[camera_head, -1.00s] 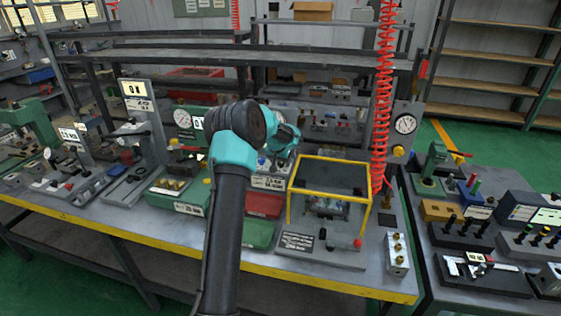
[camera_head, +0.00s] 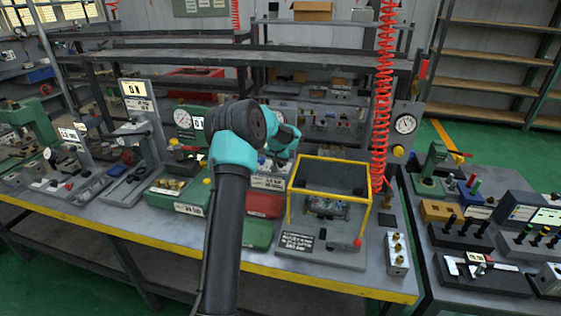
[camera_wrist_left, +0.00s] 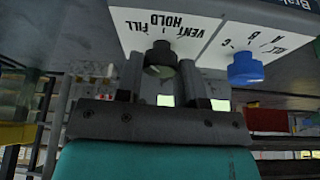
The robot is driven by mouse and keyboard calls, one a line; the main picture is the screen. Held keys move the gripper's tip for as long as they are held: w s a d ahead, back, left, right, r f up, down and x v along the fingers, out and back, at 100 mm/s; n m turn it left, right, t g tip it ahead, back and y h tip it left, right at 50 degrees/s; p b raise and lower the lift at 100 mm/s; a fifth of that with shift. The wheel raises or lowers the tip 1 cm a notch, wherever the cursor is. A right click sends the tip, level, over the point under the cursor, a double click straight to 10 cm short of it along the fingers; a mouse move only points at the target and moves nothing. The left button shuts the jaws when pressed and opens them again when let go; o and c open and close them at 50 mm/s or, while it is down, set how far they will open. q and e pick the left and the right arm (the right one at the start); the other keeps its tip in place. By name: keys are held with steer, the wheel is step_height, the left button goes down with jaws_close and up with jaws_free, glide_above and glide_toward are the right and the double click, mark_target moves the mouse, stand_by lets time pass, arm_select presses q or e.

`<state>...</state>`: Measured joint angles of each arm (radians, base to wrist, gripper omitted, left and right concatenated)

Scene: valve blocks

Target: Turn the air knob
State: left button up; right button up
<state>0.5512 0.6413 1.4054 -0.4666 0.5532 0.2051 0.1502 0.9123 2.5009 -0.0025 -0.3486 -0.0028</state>
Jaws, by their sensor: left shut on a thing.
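In the left wrist view, a dark round knob (camera_wrist_left: 160,58) sits on a panel beneath a white label (camera_wrist_left: 165,28) reading VENT, FILL and HOLD, seen upside down. My left gripper (camera_wrist_left: 160,72) has one finger on each side of this knob and is shut on it. A blue knob (camera_wrist_left: 245,67) is to the right on the same panel, under a label with A, B and C, apart from the fingers. In the head view, my teal left wrist (camera_head: 283,142) is over the middle of the bench, and its fingertips and the knob are hidden. My right gripper is not in view.
A yellow-framed clear box (camera_head: 330,200) stands right of my arm. A red coiled hose (camera_head: 383,100) hangs behind it. Green valve blocks (camera_head: 180,197) and a red block (camera_head: 264,204) crowd the bench. Its yellow front edge (camera_head: 330,285) is clear.

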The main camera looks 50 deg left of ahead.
arm_select(q)
steer(key=shift+n+y, duration=0.4)
steer(key=shift+n, duration=0.8)
steer(key=o, duration=0.9)
steer(key=v, duration=1.7)
steer(key=shift+w+d+r, duration=0.25)
